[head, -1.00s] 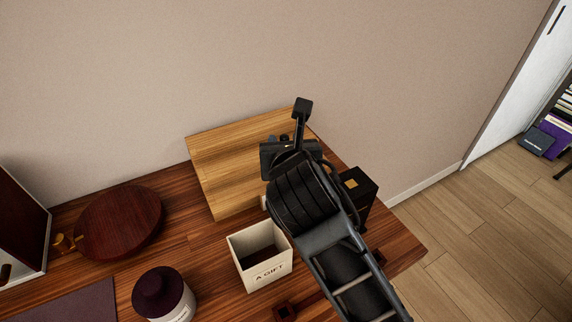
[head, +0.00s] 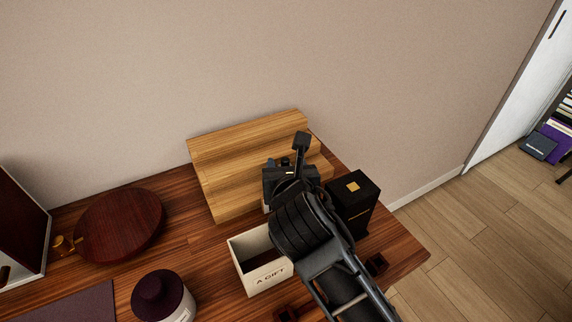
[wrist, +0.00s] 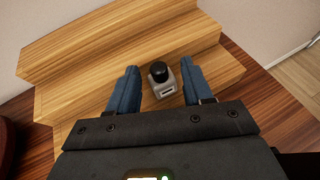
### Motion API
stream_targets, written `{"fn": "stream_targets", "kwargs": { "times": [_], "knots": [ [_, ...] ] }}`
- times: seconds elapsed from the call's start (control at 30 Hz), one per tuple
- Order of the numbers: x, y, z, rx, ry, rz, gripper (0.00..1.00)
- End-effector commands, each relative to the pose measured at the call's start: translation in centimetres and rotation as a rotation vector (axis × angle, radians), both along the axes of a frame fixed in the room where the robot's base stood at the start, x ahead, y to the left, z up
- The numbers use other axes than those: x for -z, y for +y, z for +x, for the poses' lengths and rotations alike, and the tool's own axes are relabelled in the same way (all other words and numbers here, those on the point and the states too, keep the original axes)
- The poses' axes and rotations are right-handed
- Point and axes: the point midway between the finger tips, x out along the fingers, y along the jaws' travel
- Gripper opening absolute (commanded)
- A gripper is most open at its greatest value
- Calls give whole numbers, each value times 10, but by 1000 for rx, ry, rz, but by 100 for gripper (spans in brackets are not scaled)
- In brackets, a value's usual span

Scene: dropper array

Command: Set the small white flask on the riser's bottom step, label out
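The small flask (wrist: 165,87), pale grey-white with a round black cap, stands upright in the wrist view. It appears to be on the bottom step of the wooden riser (wrist: 85,60). A small dark-and-light label on it faces my wrist camera, toward the front. My gripper (wrist: 161,92) is open, its two blue fingers either side of the flask. A gap shows on the left and a narrower one on the right.
A black box (head: 352,205) with a gold mark stands right of my arm, close to it. An open white gift box (head: 265,277) is in front of the riser. A round dark board (head: 120,225) and a purple-lidded jar (head: 163,295) lie to the left.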

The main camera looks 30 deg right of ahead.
Motion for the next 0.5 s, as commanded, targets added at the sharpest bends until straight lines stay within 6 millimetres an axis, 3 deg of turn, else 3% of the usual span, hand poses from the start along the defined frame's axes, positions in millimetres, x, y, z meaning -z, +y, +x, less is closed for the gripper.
{"fn": "stream_targets", "kwargs": {
  "times": [0.13,0.5],
  "knots": [
    [0,0,0,0,0,0,63],
    [-6,4,-8,-2,-1,0,63]
  ]
}}
